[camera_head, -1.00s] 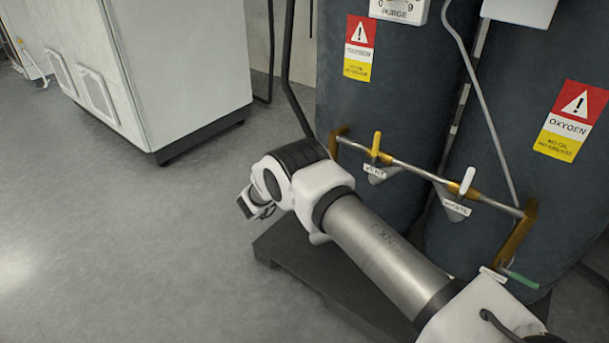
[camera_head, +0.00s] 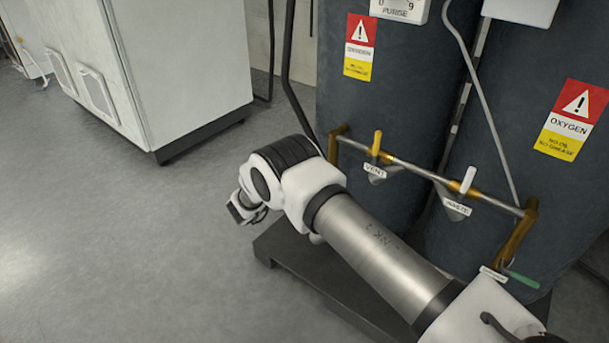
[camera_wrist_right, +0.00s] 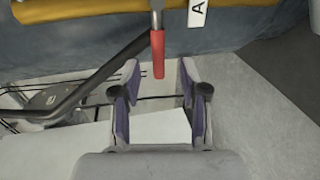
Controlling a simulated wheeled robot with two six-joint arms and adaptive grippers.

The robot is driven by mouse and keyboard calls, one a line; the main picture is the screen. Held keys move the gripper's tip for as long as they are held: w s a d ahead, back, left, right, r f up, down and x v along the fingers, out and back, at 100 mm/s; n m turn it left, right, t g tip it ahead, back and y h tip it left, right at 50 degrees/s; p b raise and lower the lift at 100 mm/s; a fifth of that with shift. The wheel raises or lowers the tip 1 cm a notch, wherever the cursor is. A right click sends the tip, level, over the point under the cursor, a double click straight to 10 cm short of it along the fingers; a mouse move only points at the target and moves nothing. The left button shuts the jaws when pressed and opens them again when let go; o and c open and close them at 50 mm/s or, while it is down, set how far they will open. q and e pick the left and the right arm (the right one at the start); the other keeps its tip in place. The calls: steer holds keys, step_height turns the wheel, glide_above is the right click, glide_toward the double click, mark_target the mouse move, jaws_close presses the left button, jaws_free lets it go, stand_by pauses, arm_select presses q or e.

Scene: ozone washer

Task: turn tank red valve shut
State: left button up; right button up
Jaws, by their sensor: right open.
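A red valve handle (camera_wrist_right: 157,54) hangs from a metal stem at the top middle of the right wrist view. My right gripper (camera_wrist_right: 160,73) is open, with its two fingers on either side of the line of the handle. The handle's lower end shows between the fingertips, with gaps at both sides; I cannot tell its depth between them. In the head view my right gripper (camera_head: 246,210) is a small part beyond the wrist, mostly hidden. The red handle does not show in the head view. My left gripper is not in view.
Two dark tanks (camera_head: 385,90) stand on a dark base (camera_head: 285,250). A pipe carries a yellow handle (camera_head: 376,143), a white handle (camera_head: 467,180) and a green handle (camera_head: 522,279). A white cabinet (camera_head: 190,70) stands back left. The floor (camera_head: 100,230) at left is clear.

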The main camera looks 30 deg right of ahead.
steer(key=v, duration=0.8)
steer(key=shift+s+a, duration=0.15)
steer(key=shift+a, duration=0.2)
